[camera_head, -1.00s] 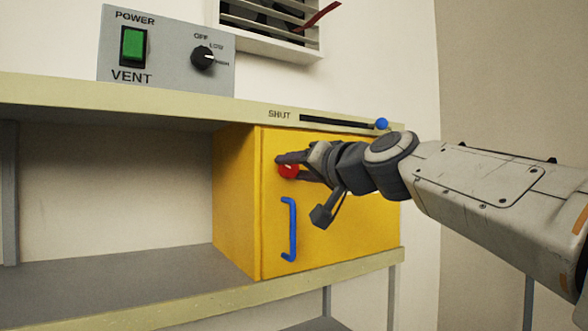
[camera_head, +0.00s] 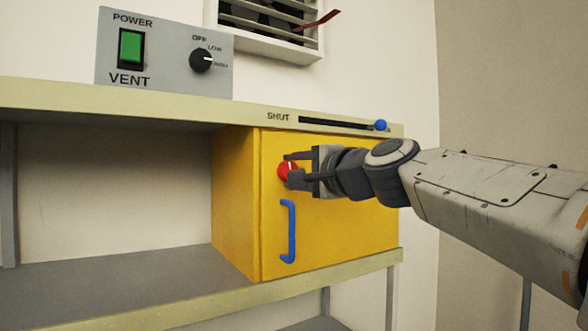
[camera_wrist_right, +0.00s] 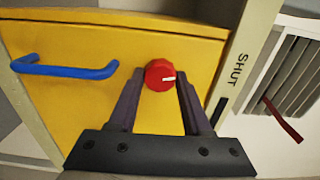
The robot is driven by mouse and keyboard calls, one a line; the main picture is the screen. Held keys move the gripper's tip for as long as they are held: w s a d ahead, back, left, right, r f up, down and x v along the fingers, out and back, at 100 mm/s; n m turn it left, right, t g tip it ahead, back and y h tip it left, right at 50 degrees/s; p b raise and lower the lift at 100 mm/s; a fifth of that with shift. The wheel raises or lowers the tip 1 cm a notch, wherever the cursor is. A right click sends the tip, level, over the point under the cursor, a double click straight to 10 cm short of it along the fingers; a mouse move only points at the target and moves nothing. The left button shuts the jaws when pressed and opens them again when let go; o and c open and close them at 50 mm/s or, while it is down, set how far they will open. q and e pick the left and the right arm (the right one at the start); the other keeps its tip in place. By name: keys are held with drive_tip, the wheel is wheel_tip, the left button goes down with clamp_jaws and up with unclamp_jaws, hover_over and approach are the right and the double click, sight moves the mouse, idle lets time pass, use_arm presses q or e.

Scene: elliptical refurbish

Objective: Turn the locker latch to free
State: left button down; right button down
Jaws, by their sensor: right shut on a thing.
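The yellow locker (camera_head: 345,225) stands on the shelf with its door closed. Its red round latch knob (camera_head: 284,171) sits near the door's upper left, above the blue handle. In the right wrist view the red knob (camera_wrist_right: 158,75) lies between my fingertips, with a white mark on its face pointing right. My right gripper (camera_head: 289,167) is shut on the knob, and its fingers partly hide it in the head view. The right gripper also shows in the wrist view (camera_wrist_right: 158,85). My left gripper is not in view.
A blue handle (camera_head: 289,231) is on the door below the knob. Above it is a slider (camera_head: 380,125) on the shelf edge, marked SHUT. A grey vent box (camera_head: 165,55) stands on top. The shelf left of the locker is empty.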

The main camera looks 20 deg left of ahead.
drive_tip(key=shift+m, duration=1.2)
drive_tip(key=shift+c, duration=1.7)
unclamp_jaws()
drive_tip(key=shift+d, duration=0.1)
drive_tip(key=b+v, duration=0.4)
drive_tip(key=v, duration=0.6)
